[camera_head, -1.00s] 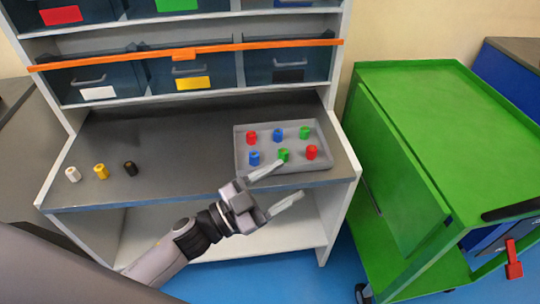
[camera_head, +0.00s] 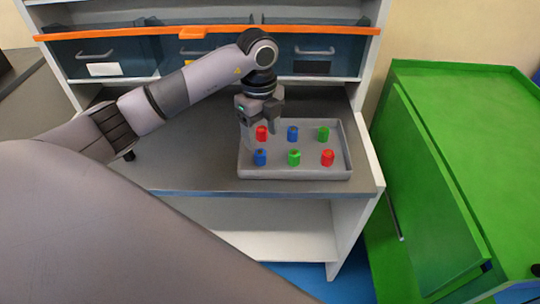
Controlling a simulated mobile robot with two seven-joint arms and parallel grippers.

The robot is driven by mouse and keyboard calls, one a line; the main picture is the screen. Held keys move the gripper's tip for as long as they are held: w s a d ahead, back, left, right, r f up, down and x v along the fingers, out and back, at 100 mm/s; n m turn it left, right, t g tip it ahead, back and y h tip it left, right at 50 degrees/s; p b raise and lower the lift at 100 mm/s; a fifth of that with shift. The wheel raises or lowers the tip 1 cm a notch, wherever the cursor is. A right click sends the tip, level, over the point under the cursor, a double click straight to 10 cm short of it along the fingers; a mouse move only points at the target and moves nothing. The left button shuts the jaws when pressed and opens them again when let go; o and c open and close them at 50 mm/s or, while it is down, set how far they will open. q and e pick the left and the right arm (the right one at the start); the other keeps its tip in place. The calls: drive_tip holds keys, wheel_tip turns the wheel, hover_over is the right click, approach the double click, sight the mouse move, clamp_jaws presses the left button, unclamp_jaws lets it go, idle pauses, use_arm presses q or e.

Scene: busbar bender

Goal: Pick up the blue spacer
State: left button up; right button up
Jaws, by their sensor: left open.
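Two blue spacers stand upright in the grey tray (camera_head: 345,165): one in the back row middle (camera_head: 293,133), one in the front row left (camera_head: 260,157). My left gripper (camera_head: 262,122) points down over the tray's back left corner, close to the back-left red spacer (camera_head: 262,133). Its fingers are apart and nothing shows held between them. Whether a finger touches the red spacer I cannot tell. Both blue spacers are in plain sight, apart from the gripper. My right gripper is not in view.
Two green spacers (camera_head: 323,133) and another red spacer (camera_head: 328,157) share the tray. An orange rail (camera_head: 130,32) and bins (camera_head: 314,51) lie behind my left arm. A green cart (camera_head: 450,100) stands at the right. My arm covers much of the left worktop.

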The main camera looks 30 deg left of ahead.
sight(260, 152)
use_arm(q)
drive_tip(key=shift+a+f, duration=0.2)
drive_tip(key=shift+f, duration=0.1)
drive_tip(key=f, duration=0.6)
drive_tip(key=shift+s+d+f, duration=0.15)
drive_tip(key=shift+s, duration=0.1)
drive_tip(key=c, duration=1.1)
